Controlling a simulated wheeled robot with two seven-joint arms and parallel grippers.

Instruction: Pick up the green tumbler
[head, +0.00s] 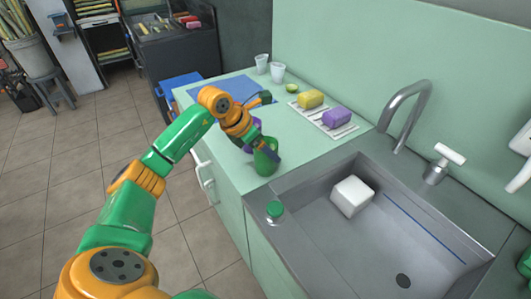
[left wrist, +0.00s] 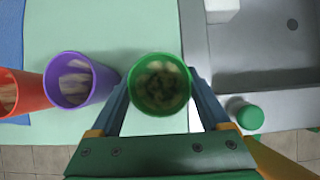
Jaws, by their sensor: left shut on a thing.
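The green tumbler (head: 265,160) is at the counter's front edge, just left of the sink. My left gripper (head: 262,143) comes down over it. In the left wrist view the green tumbler (left wrist: 160,84) is seen from above between the two fingers of my left gripper (left wrist: 160,98), which are shut on it. Its inside looks mottled pale and dark. I cannot tell whether its base touches the counter. A purple tumbler (left wrist: 82,80) stands beside it, mostly hidden behind my gripper in the head view. My right gripper is not in view.
A red tumbler (left wrist: 12,92) stands beyond the purple one. The sink (head: 335,240) holds a white block (head: 351,196). A green-capped bottle (head: 275,211) stands at the sink's front-left corner. Yellow (head: 311,99) and purple (head: 337,117) sponges lie on a rack behind.

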